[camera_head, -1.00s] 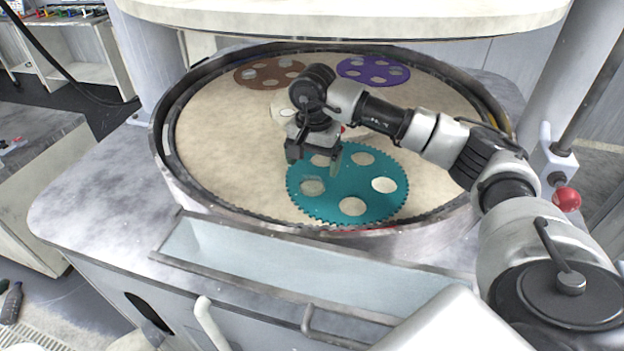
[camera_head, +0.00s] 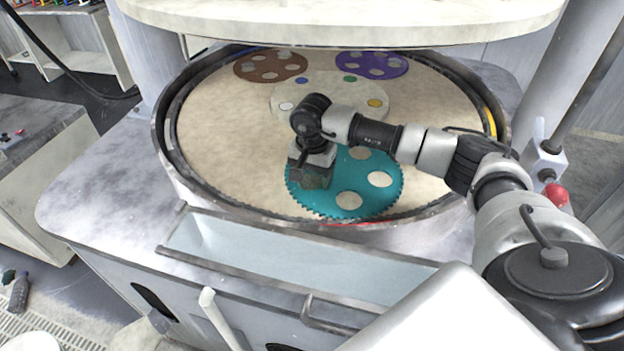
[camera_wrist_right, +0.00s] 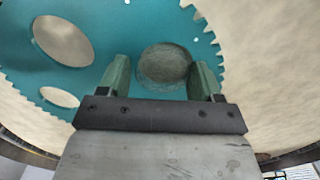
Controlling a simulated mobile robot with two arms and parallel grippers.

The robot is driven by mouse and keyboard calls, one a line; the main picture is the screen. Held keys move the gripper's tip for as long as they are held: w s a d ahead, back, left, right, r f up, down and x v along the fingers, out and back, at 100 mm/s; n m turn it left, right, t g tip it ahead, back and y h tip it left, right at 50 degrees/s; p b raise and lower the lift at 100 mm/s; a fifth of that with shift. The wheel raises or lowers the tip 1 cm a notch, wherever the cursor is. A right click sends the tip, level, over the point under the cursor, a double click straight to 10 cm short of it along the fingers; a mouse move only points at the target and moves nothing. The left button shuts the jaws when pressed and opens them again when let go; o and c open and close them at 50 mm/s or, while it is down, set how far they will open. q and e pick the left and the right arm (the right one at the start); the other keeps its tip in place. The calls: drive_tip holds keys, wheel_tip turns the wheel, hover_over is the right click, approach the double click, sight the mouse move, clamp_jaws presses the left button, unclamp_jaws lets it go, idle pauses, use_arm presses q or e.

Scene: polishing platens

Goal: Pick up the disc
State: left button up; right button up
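A teal toothed carrier plate (camera_head: 362,188) with several round holes lies on the beige platen (camera_head: 225,140). In the right wrist view, a dark grey round disc (camera_wrist_right: 165,66) shows in one hole of the teal carrier (camera_wrist_right: 115,35). My right gripper (camera_head: 313,182) points down over the left part of the carrier and hides that hole in the head view. In the right wrist view, its green fingertips (camera_wrist_right: 160,78) are apart, one on each side of the disc. Contact with the disc cannot be told. My left gripper is not in view.
Brown (camera_head: 270,66), purple (camera_head: 372,65) and cream (camera_head: 330,88) carriers lie farther back; the cream one holds coloured discs. A raised metal rim (camera_head: 168,135) encloses the platen. A large upper plate (camera_head: 340,20) hangs above. An empty trough (camera_head: 290,262) is in front.

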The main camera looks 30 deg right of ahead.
drive_tip(key=shift+a+f, duration=0.15)
drive_tip(key=shift+f, duration=0.05)
drive_tip(key=c, duration=0.5)
drive_tip(key=shift+o, duration=0.2)
